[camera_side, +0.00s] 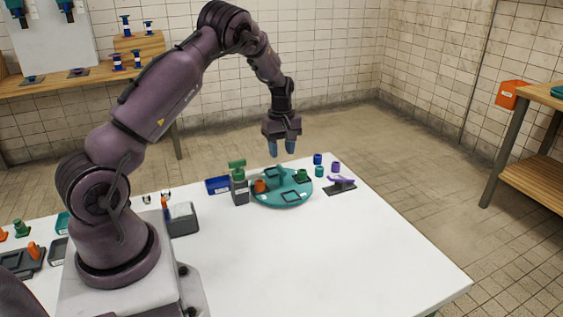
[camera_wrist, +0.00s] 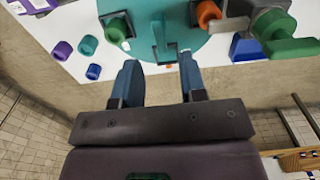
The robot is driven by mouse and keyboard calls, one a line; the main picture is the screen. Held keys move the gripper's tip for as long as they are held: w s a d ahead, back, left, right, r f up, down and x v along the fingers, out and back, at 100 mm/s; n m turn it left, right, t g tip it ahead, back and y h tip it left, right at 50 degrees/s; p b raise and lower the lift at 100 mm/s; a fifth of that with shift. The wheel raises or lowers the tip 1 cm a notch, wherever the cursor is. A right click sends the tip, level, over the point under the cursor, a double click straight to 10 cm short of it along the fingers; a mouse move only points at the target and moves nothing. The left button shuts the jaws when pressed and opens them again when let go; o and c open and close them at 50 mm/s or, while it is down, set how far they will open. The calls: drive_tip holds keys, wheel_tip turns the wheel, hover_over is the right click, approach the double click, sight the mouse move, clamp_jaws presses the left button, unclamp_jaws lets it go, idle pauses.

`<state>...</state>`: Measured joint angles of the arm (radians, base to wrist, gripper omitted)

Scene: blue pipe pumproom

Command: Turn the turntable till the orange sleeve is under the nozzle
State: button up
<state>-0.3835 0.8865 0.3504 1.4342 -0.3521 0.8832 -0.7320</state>
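The teal turntable (camera_side: 288,202) lies on the white table, with square pads on it and a raised teal handle (camera_wrist: 163,42) near its middle. The orange sleeve (camera_side: 260,186) stands on the turntable's left side, close beside a grey post with a green head (camera_side: 237,164), which seems to be the nozzle. In the wrist view the sleeve (camera_wrist: 208,13) shows beside the green head (camera_wrist: 285,30), not covered by it. A green piece (camera_side: 301,175) sits on a pad across the turntable. My gripper (camera_side: 282,150) is open and empty above the turntable's far side, its blue fingers apart.
Blue, teal and purple cylinders (camera_wrist: 88,45) stand beyond the turntable near the table's edge. A purple part on a dark base (camera_side: 341,185) is to its right. A blue bin (camera_side: 218,185) stands behind the post. The table's front right is clear.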

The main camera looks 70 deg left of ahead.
sight(281, 167)
wheel_tip(281, 167, up, 8)
drive_tip(key=shift+f, duration=0.25)
idle(0.4)
drive_tip(key=s+d+r+m+t, duration=0.2)
drive_tip(key=s+d+r+m, duration=0.3)
drive_tip(key=d, duration=0.4)
drive_tip(key=s+d+r+m+t, duration=0.1)
drive_tip(key=s+d+r+m, duration=0.4)
drive_tip(key=s+d+m, duration=0.2)
drive_tip(key=s+d+r+m+t, duration=0.2)
drive_tip(key=s+d+r+m, duration=0.3)
drive_tip(key=s+d, duration=0.3)
drive_tip(key=d+m, duration=0.1)
drive_tip(key=d, duration=0.3)
drive_tip(key=shift+s+r+t, duration=0.2)
drive_tip(key=shift+r+t, duration=0.1)
drive_tip(key=shift+r, duration=0.1)
